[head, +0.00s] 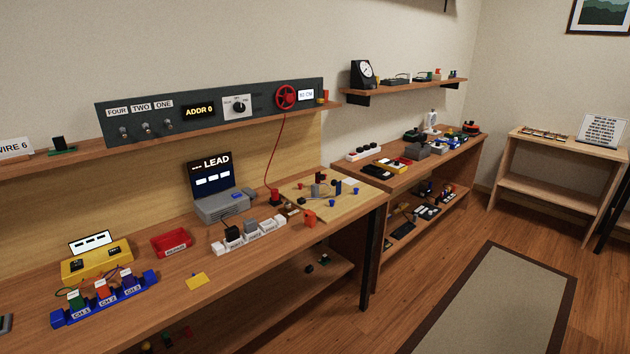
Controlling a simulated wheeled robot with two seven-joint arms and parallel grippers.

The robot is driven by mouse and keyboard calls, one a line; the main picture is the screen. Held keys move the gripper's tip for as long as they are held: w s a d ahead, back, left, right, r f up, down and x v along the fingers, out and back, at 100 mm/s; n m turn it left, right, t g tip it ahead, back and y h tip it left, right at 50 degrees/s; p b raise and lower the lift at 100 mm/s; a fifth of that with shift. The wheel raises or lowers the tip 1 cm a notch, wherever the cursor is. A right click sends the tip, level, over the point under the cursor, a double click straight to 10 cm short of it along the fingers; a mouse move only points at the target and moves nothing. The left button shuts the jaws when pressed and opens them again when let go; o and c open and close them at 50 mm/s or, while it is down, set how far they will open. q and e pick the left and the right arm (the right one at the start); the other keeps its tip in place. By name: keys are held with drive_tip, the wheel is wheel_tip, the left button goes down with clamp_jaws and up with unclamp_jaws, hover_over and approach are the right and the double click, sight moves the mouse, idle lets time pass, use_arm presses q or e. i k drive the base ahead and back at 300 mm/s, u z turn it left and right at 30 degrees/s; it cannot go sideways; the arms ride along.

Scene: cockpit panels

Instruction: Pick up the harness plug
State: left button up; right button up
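I cannot tell which item is the harness plug. A blue strip (108,302) labelled CH 1, CH 2, CH 3 holds a green plug (76,299), a red plug (102,288) and a dark blue plug (127,279) at the front left of the workbench. A white socket strip (262,234) at the bench's middle carries a black plug (233,233) and a grey block (250,226). A wooden board (345,199) further right holds several small black, blue and red parts. Neither gripper is in view.
The workbench (225,290) also carries a yellow box (97,259), a red tray (171,243), a yellow card (198,281) and a grey device with a screen (222,205). A panel with switches (220,106) stands on the shelf above. Floor (425,240) is clear at right around a rug (500,310).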

sight(314, 188)
drive_tip(key=z, duration=0.2)
drive_tip(key=i, duration=0.55)
drive_tip(key=u, duration=0.2)
drive_tip(key=k, duration=1.3)
drive_tip(key=z, duration=0.65)
drive_tip(key=i, duration=0.8)
drive_tip(key=z, duration=1)
drive_tip(key=i, duration=1.75)
drive_tip(key=z, duration=0.1)
